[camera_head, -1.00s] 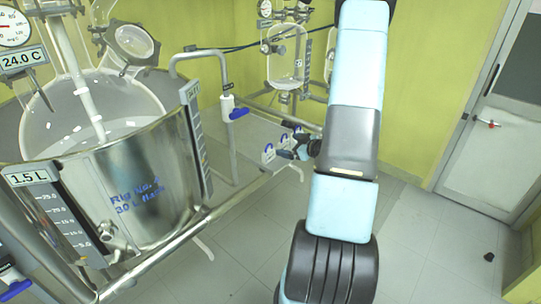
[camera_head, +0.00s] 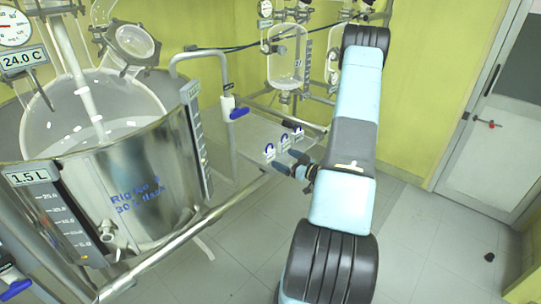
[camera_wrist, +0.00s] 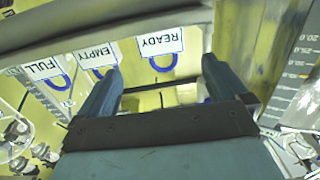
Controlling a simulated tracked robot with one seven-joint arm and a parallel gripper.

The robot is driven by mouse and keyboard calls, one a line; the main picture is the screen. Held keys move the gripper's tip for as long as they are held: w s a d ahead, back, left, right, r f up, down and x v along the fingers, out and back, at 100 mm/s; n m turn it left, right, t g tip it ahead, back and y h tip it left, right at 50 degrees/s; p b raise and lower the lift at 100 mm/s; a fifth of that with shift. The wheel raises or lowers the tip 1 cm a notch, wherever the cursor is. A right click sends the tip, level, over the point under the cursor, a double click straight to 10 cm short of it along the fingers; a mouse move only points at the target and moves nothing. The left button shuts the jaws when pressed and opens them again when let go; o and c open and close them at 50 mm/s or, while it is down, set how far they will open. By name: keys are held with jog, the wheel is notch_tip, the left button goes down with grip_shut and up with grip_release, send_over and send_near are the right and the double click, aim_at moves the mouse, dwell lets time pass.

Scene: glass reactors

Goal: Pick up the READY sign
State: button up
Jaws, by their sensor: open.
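The READY sign (camera_wrist: 161,41) is a white card with black letters and a blue ring, upside down in the wrist view. It lies just ahead of my gripper (camera_wrist: 160,64), between the lines of its two fingers, with no contact visible. The gripper is open and empty. In the head view my gripper (camera_head: 286,161) is close to the front one of three small white signs with blue rings (camera_head: 270,152). Their words are too small to read there.
The EMPTY sign (camera_wrist: 95,54) and FULL sign (camera_wrist: 42,69) are left of READY, EMPTY close to the left finger. A large glass vessel in a steel bath (camera_head: 140,190) stands left, with a metal rail (camera_head: 215,213) along the front.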

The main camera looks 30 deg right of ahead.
aim_at(272, 153)
jog(key=shift+x, duration=3.65)
jog(key=shift+a+f, duration=0.1)
jog(key=shift+f, duration=0.05)
jog(key=c, duration=1.1)
